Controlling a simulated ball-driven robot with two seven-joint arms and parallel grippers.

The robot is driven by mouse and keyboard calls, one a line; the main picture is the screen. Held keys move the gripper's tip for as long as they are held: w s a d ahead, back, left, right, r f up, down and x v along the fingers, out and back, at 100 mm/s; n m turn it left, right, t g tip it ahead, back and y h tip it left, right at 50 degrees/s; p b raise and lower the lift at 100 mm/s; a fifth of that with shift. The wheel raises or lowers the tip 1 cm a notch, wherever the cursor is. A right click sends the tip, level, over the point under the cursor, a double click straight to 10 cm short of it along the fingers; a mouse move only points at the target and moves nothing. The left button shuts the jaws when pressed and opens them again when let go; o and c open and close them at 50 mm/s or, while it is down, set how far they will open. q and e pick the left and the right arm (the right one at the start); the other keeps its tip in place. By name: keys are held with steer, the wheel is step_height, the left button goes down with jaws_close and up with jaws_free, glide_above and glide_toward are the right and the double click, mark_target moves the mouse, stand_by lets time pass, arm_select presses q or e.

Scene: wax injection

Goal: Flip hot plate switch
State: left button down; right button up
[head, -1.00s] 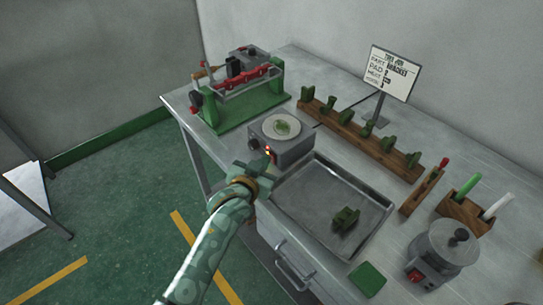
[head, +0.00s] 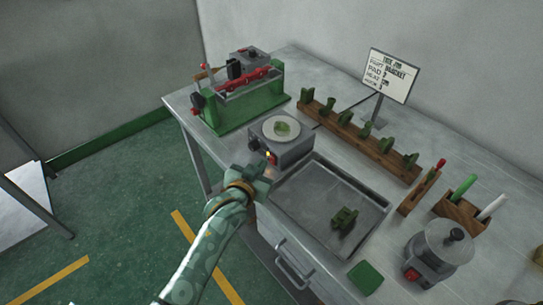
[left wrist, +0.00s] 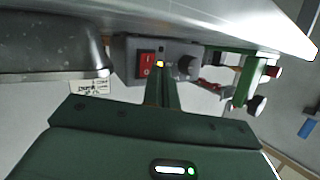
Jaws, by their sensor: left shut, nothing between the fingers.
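My left gripper (head: 266,170) is shut and empty in front of this face. Its fingertips (left wrist: 161,82) point between switch and knob; contact is unclear. My right gripper is not in view.
A metal tray (head: 287,200) with a green part (head: 344,217) is right of the hot plate. A green-framed device (head: 248,108) stands to its left. A wooden rack (head: 338,120) with green parts lies behind; a grey pot (head: 440,250) stands at right.

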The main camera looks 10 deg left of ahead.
arm_select(q)
steer(key=shift+s+a+p, duration=0.8)
steer(key=shift+s+p, duration=0.15)
steer(key=shift+s, duration=0.1)
steer(key=shift+s+a+f+p, duration=0.3)
steer(key=shift+s+a+p, duration=0.2)
steer(key=shift+s+a, duration=0.3)
steer(key=shift+s+d, duration=0.1)
